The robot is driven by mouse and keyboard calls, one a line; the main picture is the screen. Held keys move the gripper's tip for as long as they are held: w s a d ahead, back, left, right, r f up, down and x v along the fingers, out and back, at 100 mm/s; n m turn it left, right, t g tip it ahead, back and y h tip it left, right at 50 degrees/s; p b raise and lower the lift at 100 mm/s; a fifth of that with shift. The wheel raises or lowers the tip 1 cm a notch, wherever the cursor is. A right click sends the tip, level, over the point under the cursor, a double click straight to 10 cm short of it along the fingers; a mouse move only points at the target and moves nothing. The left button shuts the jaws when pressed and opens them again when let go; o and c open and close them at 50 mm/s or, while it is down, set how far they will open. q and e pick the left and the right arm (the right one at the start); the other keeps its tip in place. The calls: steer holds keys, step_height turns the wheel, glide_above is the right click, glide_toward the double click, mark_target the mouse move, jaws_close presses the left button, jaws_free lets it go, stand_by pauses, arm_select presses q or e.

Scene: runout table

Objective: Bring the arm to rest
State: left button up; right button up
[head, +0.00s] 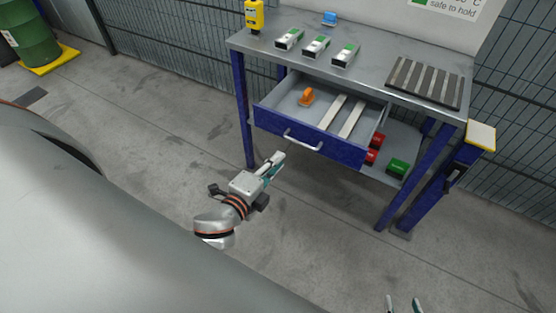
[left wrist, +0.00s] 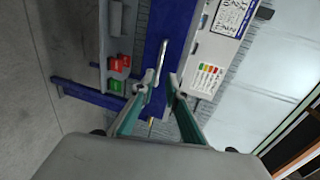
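My left gripper (head: 276,162) is in front of the blue table's open drawer (head: 290,138), a little left of and below its metal handle (head: 302,140). In the left wrist view the left gripper's fingertips (left wrist: 157,84) are apart with nothing between them, and the handle (left wrist: 157,68) shows just beyond them. I see no contact with the handle. Only the fingertips of my right gripper (head: 403,304) show at the bottom edge of the head view, apart and empty over the floor.
The drawer holds an orange object (head: 306,97) and two pale strips (head: 353,118). Red and green bins (head: 398,166) sit below. Floor in front is clear.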

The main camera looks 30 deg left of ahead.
stand_by(0.3)
arm_select(q)
steer(key=s+d+f+n+g+h, duration=0.1)
steer(key=s+d+f+n+g, duration=0.1)
steer(key=s+f+n, duration=0.5)
steer(key=s+d+f+n+g+h, duration=0.1)
steer(key=s+d+f+n+g, duration=0.1)
steer(key=s+f+n, duration=0.4)
step_height(320, 180, down, 4)
steer(key=shift+s+d+f+n+g, duration=0.25)
steer(key=shift+s+n+g, duration=0.1)
steer(key=shift+n+g, duration=0.2)
stand_by(1.1)
